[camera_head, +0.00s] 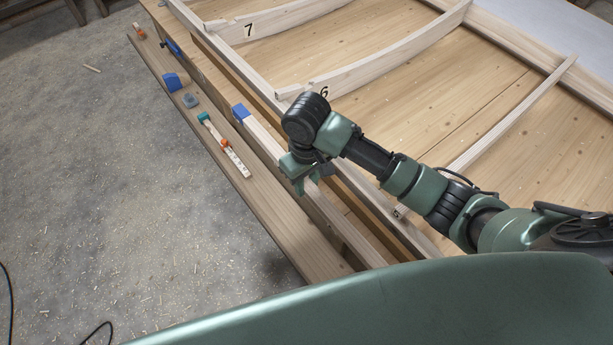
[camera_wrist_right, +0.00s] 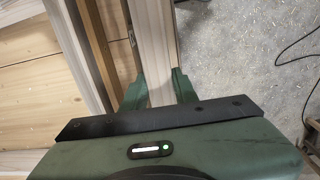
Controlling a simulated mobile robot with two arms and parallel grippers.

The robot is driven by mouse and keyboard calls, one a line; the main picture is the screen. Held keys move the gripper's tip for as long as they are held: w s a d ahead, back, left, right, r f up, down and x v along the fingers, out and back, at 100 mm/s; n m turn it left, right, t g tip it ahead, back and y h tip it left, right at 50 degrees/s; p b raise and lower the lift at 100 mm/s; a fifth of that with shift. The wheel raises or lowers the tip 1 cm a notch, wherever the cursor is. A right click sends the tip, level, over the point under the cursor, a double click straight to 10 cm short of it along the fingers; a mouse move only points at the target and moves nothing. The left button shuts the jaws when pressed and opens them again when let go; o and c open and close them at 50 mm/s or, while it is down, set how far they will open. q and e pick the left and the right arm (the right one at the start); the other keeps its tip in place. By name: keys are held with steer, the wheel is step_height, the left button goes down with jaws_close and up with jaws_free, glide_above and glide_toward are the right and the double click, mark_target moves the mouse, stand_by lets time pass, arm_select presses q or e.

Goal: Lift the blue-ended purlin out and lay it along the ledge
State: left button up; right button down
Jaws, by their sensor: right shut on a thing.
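The blue-ended purlin (camera_head: 264,138) is a long pale strip with a blue tip (camera_head: 241,112), running from upper left to lower right alongside the bench frame. My right gripper (camera_head: 304,179) is shut on it partway along. In the right wrist view the purlin (camera_wrist_right: 154,40) passes between the two fingers of the right gripper (camera_wrist_right: 159,88). I cannot tell how far it is raised. The ledge (camera_head: 215,160) is a long wooden board on the floor side, to the left of the purlin. My left gripper is not in view.
Curved ribs marked 6 (camera_head: 380,62) and 7 (camera_head: 275,20) lie on the bench. The ledge's near part is bare.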

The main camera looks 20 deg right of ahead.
step_height(320, 180, down, 42)
steer(key=b, duration=2.8)
steer(key=shift+r, duration=0.2)
stand_by(1.7)
steer(key=shift+f+b, duration=0.2)
steer(key=shift+b, duration=0.1)
stand_by(0.4)
steer(key=shift+f, duration=0.6)
steer(key=shift+f, duration=0.1)
